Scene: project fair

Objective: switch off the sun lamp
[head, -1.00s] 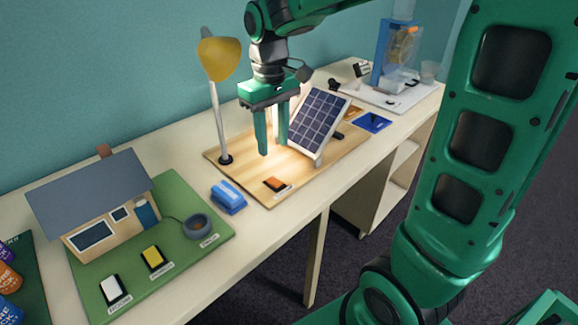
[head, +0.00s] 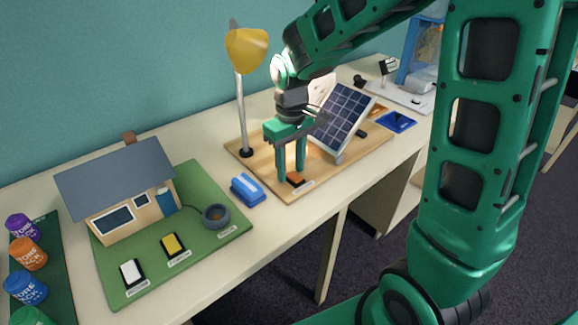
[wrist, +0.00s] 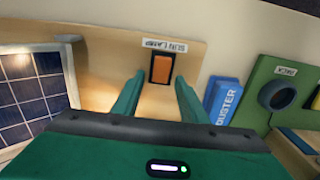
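The sun lamp (head: 247,50) has a yellow shade on a thin grey post and stands on a wooden board (head: 252,166). A warm glow lies on the board, so the lamp looks lit. Its orange rocker switch (wrist: 161,69) lies on the board beside a "SUN LAMP" label in the wrist view. It also shows in the head view (head: 296,180), by the fingertips. My gripper (wrist: 158,80) points down with its fingers apart, one on each side of the switch and nothing between them. I cannot tell whether the fingertips touch the board.
A tilted solar panel (head: 341,118) stands right of my gripper on the board. A blue duster (head: 248,190) lies to the left. The table's front strip is clear.

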